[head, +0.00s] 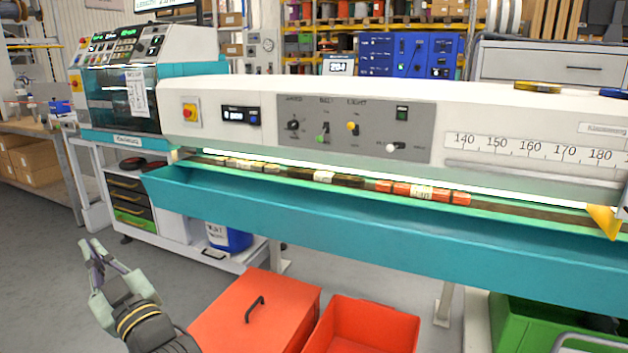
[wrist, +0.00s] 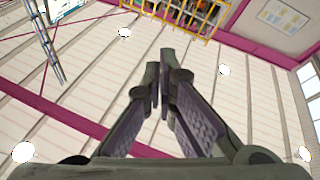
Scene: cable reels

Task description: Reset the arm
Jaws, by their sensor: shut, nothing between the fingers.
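My gripper (head: 92,247) is at the lower left of the head view, pointing up, in front of the machine and over the open floor. Its fingers are shut with nothing between them. The gripper touches nothing that I can see.
A red lidded bin (head: 255,315), an open red bin (head: 362,328) and a green crate (head: 540,325) stand below. Grey floor at left is free.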

